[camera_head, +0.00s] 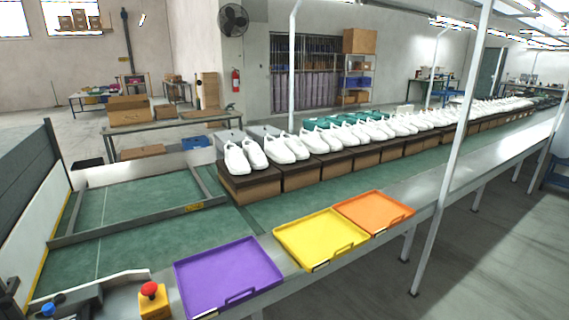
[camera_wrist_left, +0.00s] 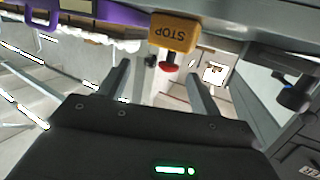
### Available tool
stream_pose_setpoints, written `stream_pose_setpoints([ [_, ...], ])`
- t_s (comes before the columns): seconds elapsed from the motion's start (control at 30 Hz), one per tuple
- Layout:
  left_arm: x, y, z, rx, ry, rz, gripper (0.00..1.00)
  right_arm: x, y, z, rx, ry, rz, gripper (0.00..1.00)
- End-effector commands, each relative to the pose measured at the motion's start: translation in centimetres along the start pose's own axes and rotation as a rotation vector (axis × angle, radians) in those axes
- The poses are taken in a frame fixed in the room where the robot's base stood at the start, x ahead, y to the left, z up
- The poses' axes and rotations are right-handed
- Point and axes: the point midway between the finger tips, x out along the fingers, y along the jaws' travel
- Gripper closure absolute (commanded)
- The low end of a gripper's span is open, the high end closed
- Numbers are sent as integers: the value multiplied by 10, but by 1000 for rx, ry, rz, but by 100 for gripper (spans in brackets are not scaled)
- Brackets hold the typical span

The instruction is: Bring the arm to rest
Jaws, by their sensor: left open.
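My left gripper (camera_wrist_left: 158,74) shows in the left wrist view with its two fingers spread apart and nothing between them. The view is tilted, and a yellow stop box (camera_wrist_left: 173,32) with a red button appears beyond the fingertips. I cannot tell the gap between the fingers and the button. The same stop box stands at the front left of the line in the head view (camera_head: 153,300). My right gripper is not in view.
Purple (camera_head: 228,275), yellow (camera_head: 320,238) and orange (camera_head: 374,211) empty trays lie along the front edge. White shoes (camera_head: 245,156) stand on boxes (camera_head: 250,185) along the green conveyor. A metal frame (camera_head: 130,222) crosses the left end. A white post (camera_head: 452,150) rises at the front.

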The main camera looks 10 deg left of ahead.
Motion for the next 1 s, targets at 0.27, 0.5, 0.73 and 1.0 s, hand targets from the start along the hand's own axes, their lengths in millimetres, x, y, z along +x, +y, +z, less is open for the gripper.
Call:
stream_pose_setpoints([
  [0.27,-93,68,68,113,-535,139,36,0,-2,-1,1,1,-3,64],
  [0.5,-163,90,92,194,-812,218,36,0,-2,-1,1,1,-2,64],
  [0.73,-223,100,100,259,-1015,282,36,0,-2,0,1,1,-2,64],
  [1.0,-217,107,152,280,-1087,297,36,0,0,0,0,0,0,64],
])
